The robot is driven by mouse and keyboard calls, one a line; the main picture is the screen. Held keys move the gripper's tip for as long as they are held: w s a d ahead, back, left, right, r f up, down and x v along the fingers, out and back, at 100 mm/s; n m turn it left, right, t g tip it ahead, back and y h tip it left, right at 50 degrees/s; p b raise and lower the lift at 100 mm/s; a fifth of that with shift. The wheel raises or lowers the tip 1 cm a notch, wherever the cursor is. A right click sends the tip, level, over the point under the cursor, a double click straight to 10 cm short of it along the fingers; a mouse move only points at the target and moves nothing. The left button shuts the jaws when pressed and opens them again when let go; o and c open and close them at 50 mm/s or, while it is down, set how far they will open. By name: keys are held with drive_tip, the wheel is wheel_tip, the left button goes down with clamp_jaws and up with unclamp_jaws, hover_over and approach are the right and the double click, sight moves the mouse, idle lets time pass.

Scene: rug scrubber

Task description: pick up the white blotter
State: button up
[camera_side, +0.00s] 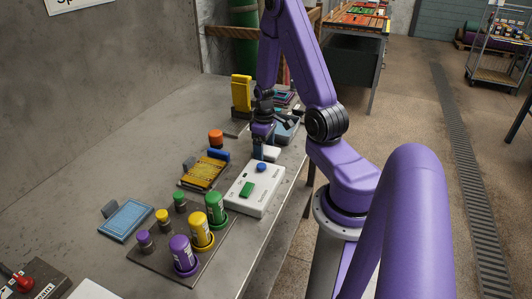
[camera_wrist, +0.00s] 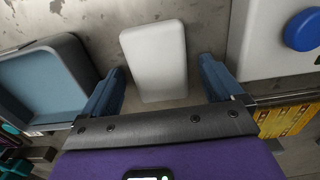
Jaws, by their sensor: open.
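The white blotter (camera_wrist: 154,58) is a pale rounded block lying on the grey table. In the wrist view it sits between the two blue fingers of my gripper (camera_wrist: 162,75), with a gap on each side. In the side view a part of the white blotter (camera_side: 271,153) shows just right of my gripper (camera_side: 259,150), which points down close to the tabletop. My gripper is open and holds nothing. Its fingers partly hide the blotter in the side view.
A white control box (camera_side: 254,189) with a blue knob and green button stands close by, in front in the side view. A blue-grey tray (camera_wrist: 45,85) is at left in the wrist view. Several colored jars stand on a dark board (camera_side: 165,262).

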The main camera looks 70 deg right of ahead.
drive_tip(key=c, duration=1.1)
drive_tip(key=shift+r, duration=0.1)
drive_tip(key=shift+r, duration=4.9)
